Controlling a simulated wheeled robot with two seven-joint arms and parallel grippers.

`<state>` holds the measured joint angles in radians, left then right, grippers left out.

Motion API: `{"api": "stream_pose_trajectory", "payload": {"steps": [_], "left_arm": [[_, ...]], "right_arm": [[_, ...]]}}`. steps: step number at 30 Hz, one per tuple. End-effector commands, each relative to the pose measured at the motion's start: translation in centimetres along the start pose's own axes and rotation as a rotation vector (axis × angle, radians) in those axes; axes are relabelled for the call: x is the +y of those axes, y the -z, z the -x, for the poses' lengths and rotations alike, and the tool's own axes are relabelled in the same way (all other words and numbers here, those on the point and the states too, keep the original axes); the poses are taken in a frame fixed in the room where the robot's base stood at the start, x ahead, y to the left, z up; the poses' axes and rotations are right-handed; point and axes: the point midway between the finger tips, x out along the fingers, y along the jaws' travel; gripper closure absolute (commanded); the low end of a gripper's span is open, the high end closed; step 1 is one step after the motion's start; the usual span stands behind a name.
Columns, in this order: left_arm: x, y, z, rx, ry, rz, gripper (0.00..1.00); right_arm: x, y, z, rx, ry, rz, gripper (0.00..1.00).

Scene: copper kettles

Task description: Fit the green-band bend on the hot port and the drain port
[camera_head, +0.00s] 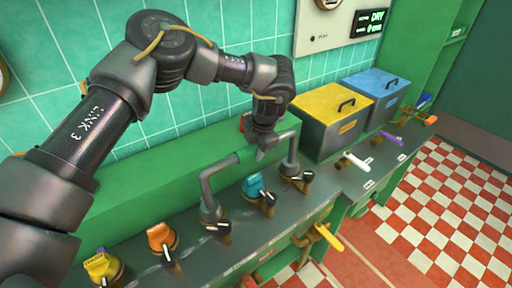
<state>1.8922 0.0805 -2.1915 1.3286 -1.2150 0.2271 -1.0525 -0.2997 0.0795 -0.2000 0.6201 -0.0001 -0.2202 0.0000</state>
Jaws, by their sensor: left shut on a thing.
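The bend (208,184) is a grey U-shaped pipe with a green stretch (224,164) near its left corner. My left gripper (264,148) is shut on its top run, between the middle and the right corner. The left leg comes down at a port with a black-and-white handle (222,227). The right leg (291,152) comes down at another port with a black-and-white handle (299,179). I cannot tell whether the ends are seated or just above, nor which port is hot or drain. My right gripper is not in view.
A teal-handled valve (257,187) stands between the legs. Orange (160,238) and yellow (99,266) valves stand front left. Yellow-lidded (332,106) and blue-lidded (377,84) boxes stand right of the gripper. A green wall ledge (135,197) runs behind the counter.

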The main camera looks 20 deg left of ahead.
Motion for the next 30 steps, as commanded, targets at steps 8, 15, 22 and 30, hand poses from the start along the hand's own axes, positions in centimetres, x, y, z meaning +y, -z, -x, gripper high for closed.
{"api": "stream_pose_trajectory", "payload": {"steps": [8,15,22,30], "left_arm": [[0.0,0.0,0.0,0.001,0.0,0.0,0.4],[-0.1,0.0,-0.1,0.002,0.002,-0.001,0.4],[-0.1,0.0,2.8,-0.002,0.0,-0.001,0.4],[0.0,0.0,8.2,-0.003,-0.002,0.001,0.4]], "right_arm": [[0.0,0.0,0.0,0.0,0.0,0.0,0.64],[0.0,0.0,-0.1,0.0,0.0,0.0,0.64],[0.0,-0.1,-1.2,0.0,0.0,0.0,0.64],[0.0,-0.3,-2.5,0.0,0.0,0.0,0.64]]}}
